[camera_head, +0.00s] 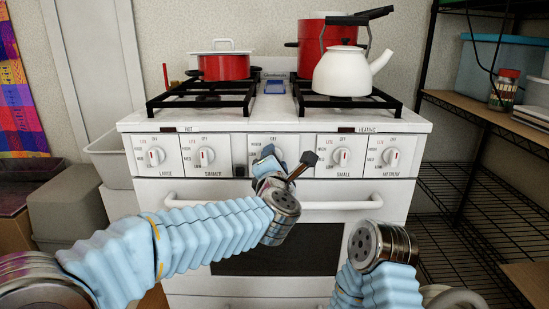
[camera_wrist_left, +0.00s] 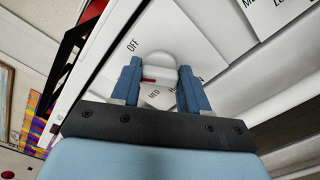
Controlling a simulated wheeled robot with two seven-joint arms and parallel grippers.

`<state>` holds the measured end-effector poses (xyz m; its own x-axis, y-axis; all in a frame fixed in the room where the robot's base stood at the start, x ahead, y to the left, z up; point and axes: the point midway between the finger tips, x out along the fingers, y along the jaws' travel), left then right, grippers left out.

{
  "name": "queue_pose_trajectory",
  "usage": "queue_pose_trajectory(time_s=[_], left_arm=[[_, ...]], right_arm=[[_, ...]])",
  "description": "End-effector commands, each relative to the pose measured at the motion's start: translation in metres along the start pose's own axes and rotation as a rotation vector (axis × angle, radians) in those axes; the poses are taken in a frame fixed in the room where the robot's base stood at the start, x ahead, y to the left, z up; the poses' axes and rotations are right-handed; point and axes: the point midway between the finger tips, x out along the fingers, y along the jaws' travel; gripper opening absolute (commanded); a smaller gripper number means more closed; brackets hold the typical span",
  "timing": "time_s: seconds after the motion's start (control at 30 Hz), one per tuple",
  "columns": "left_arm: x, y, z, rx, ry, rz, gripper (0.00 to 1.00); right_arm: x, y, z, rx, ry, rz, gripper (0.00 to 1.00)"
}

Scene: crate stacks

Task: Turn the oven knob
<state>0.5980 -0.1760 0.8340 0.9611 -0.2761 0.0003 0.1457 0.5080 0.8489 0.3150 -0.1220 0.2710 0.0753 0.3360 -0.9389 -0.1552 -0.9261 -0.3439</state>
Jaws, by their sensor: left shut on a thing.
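The white stove (camera_head: 180,125) has a front row of several white knobs, each on a panel with printed settings. My left gripper (camera_head: 266,156) is at the middle panel and hides most of its knob in the head view. In the left wrist view, the oven knob (camera_wrist_left: 160,66), white with a red mark, sits between the two blue fingers of my left gripper (camera_wrist_left: 160,86), which is shut on it. The "OFF" print is to the upper left of the knob. My right arm shows at the lower right, but its gripper fingers are not visible.
A white oven handle (camera_head: 335,205) runs below the knobs. A red pot (camera_head: 223,66), a white kettle (camera_head: 342,73) and a larger red pot (camera_head: 310,35) stand on the burners. A wire shelf (camera_head: 480,115) stands at right, grey bins (camera_head: 65,205) at left.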

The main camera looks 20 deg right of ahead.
Motion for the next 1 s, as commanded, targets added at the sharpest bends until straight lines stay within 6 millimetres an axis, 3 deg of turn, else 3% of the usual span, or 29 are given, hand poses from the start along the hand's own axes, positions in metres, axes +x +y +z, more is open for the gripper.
queue_pose_trajectory(time_s=[0.5,1.0], left_arm=[[0.000,-0.001,0.000,0.423,0.000,-0.002,0.14],[0.000,-0.003,-0.001,0.571,0.000,-0.001,0.14]], right_arm=[[-0.016,-0.012,0.003,-0.008,-0.009,-0.008,0.43],[-0.021,-0.016,0.004,-0.011,-0.012,-0.012,0.43]])
